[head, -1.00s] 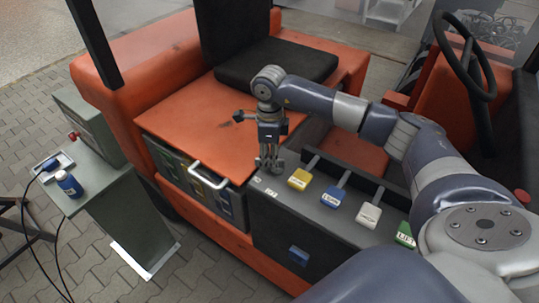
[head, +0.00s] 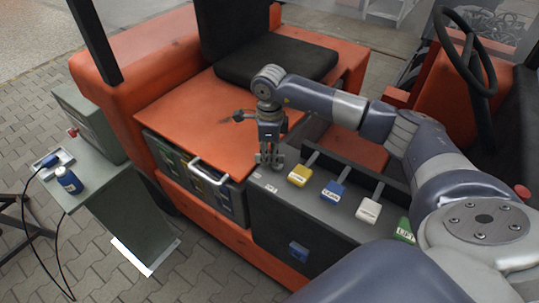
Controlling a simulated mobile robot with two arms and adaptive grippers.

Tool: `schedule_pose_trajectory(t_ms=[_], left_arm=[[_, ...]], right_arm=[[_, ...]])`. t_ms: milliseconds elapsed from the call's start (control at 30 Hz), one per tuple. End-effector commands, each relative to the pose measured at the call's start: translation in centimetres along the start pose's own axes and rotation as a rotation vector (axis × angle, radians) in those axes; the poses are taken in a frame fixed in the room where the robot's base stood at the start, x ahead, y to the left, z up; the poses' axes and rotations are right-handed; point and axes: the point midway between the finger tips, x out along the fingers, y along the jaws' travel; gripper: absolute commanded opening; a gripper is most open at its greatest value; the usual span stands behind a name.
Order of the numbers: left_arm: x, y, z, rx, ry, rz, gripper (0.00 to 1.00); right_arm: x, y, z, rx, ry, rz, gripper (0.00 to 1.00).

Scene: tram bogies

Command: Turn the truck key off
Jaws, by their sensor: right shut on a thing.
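My right gripper (head: 269,160) points down at the left end of the dark control panel (head: 262,206) on the orange truck (head: 160,62). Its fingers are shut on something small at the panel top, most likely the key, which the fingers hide. A small white label lies on the panel just in front of the fingers. I cannot make out the key or which way it is turned. My left gripper is not in view.
Yellow (head: 299,175), blue (head: 334,192), white (head: 368,209) and green (head: 404,230) levers stand right of the gripper. A steering wheel (head: 466,52) is at upper right.

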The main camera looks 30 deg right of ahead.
Motion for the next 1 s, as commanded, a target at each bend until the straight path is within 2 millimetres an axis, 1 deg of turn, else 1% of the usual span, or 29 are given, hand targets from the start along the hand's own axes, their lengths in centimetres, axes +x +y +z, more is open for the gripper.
schedule_pose_trajectory(t_ms=[267,700,1000], left_arm=[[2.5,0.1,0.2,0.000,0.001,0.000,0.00],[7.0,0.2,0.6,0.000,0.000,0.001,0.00],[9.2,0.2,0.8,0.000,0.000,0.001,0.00]], right_arm=[[0.4,0.2,0.0,-0.163,0.001,-0.004,0.00],[0.4,1.1,-0.4,-0.574,0.002,-0.004,0.00],[0.3,1.6,-0.8,-0.821,0.002,-0.002,0.00]])
